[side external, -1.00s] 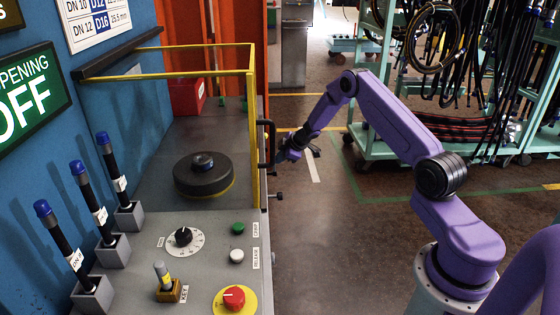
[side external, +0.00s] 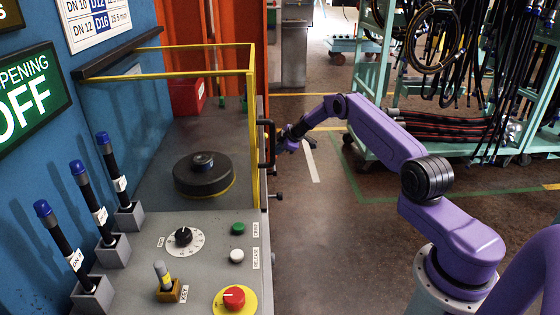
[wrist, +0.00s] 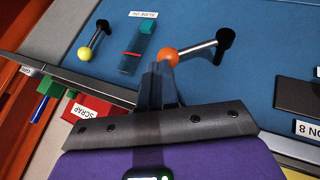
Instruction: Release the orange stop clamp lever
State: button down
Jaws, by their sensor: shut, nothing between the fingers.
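The stop clamp lever shows in the wrist view as an orange ball knob (wrist: 168,55) on a grey metal rod (wrist: 195,49) running to a black pivot (wrist: 224,40) on the blue panel. My gripper (wrist: 160,68) is shut and empty. Its fingertips appear right beside the lower left of the orange ball; whether they touch it I cannot tell. In the side external view my gripper (side external: 283,141) is just right of the bench edge, by the black handle, and its fingertips are hard to make out. I cannot make out the orange lever there.
A red SCRAP box (wrist: 88,107) is lower left. The yellow guard frame (side external: 254,130) and black handle (side external: 266,144) border the bench.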

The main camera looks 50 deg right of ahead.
jog(key=shift+w+d+f, duration=0.75)
jog(key=shift+d+f, duration=0.05)
jog(key=shift+f, duration=0.1)
jog(key=shift+f, duration=0.1)
dwell(0.4)
jog(key=s+d+r, duration=0.1)
jog(key=d+r, duration=0.5)
jog(key=r, duration=0.4)
jog(key=shift+d, duration=0.35)
dwell(0.5)
jog(key=shift+s, duration=0.1)
dwell(0.3)
